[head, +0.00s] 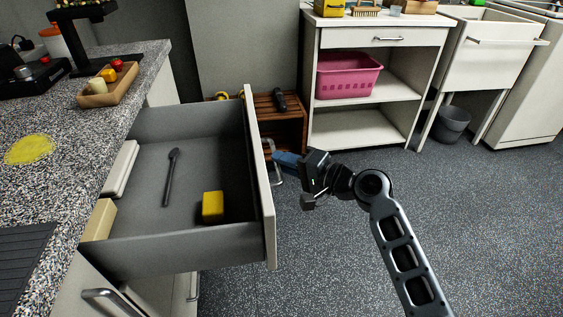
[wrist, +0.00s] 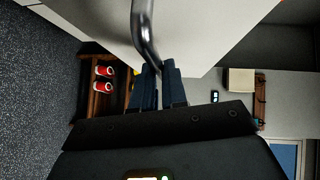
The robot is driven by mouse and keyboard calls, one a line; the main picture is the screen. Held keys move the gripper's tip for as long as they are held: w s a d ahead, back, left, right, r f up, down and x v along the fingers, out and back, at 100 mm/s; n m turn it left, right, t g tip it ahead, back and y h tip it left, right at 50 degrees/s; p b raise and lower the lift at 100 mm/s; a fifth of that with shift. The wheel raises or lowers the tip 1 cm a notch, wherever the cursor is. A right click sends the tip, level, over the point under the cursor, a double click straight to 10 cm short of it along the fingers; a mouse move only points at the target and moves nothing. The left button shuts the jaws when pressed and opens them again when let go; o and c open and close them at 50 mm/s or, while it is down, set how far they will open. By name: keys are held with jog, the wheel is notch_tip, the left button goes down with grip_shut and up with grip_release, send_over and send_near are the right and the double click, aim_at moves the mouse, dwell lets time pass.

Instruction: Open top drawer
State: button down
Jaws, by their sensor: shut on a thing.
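The top drawer (head: 188,243) under the speckled counter is pulled far out, and its inside shows in the head view. It holds a dark long-handled utensil (head: 171,178), a yellow block (head: 212,206), a white flat item (head: 120,168) and a beige block (head: 99,220). My gripper (head: 279,160) is at the outer side of the drawer front (head: 257,165). In the wrist view its blue fingers (wrist: 159,86) are shut on the metal drawer handle (wrist: 143,28). Part of the handle is hidden by the fingers.
A lower handle (head: 103,297) sits below the drawer. The counter (head: 75,135) carries a wooden tray (head: 107,88) and a yellow patch. A wooden crate (head: 290,128) stands behind the drawer, beside a white shelf unit with a pink basket (head: 347,77).

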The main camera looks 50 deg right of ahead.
jog(key=c, duration=1.2)
grip_release()
jog(key=shift+o, duration=0.2)
jog(key=s+d+r, duration=0.1)
jog(key=s, duration=0.6)
jog(key=shift+s, duration=0.3)
jog(key=s+a+f+n+g+h+p, duration=0.1)
jog(key=s+a+n+h+p, duration=0.2)
jog(key=s, duration=0.5)
jog(key=s+a+f+n+g+h+p, duration=0.1)
jog(key=s+a+n+g+p, duration=0.15)
jog(key=s+a, duration=0.35)
jog(key=s+a+r+n+t+y+p, duration=0.1)
jog(key=s+a+r+n+t+p, duration=0.1)
jog(key=s+a+r+n+p, duration=0.3)
jog(key=s+a+r+n, duration=0.4)
jog(key=s+r, duration=0.5)
jog(key=r, duration=0.1)
jog(key=shift+s+y, duration=0.15)
jog(key=shift+y, duration=0.25)
